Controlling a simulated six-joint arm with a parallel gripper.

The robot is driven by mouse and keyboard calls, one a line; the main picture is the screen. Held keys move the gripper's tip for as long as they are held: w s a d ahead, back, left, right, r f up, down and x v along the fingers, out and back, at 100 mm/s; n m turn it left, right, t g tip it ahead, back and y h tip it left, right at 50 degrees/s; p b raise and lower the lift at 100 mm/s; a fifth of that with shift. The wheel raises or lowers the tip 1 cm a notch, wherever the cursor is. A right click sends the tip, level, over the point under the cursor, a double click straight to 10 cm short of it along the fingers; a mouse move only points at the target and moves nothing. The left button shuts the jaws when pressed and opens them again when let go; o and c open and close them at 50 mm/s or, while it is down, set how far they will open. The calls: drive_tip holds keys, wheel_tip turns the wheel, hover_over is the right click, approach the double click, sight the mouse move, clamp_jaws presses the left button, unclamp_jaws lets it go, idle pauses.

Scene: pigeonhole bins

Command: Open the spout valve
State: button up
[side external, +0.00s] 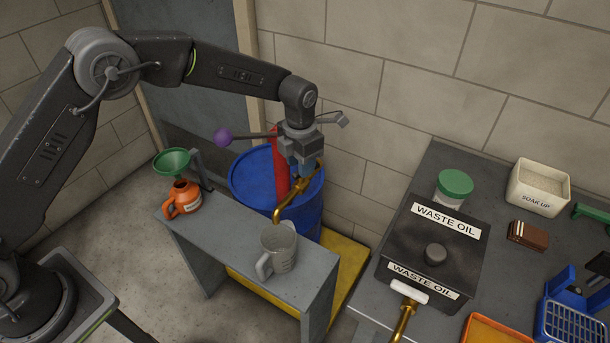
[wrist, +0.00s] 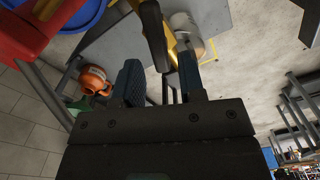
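The brass spout (side external: 289,203) comes off the red pump (side external: 280,162) on the blue drum (side external: 252,178) and points down over a grey jug (side external: 279,249). My gripper (side external: 307,168) is at the upper end of the spout, pointing down. In the wrist view my gripper (wrist: 158,62) has its two fingers apart. A dark lever (wrist: 153,30), which looks like the valve handle, reaches between the fingertips with gaps beside it. Part of the brass spout (wrist: 178,22) and the jug (wrist: 190,42) show behind. The side view hides the valve behind my gripper.
The jug stands on a narrow grey bench (side external: 228,221) with an orange jug (side external: 182,198) and green funnel (side external: 173,161). A purple-knobbed pump handle (side external: 222,137) sticks out left of my gripper. A waste oil box (side external: 428,246) sits on the right table.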

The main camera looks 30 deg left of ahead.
drive_tip(key=shift+m, duration=0.3)
drive_tip(key=shift+f, duration=0.2)
drive_tip(key=shift+f, duration=0.95)
clamp_jaws()
unclamp_jaws()
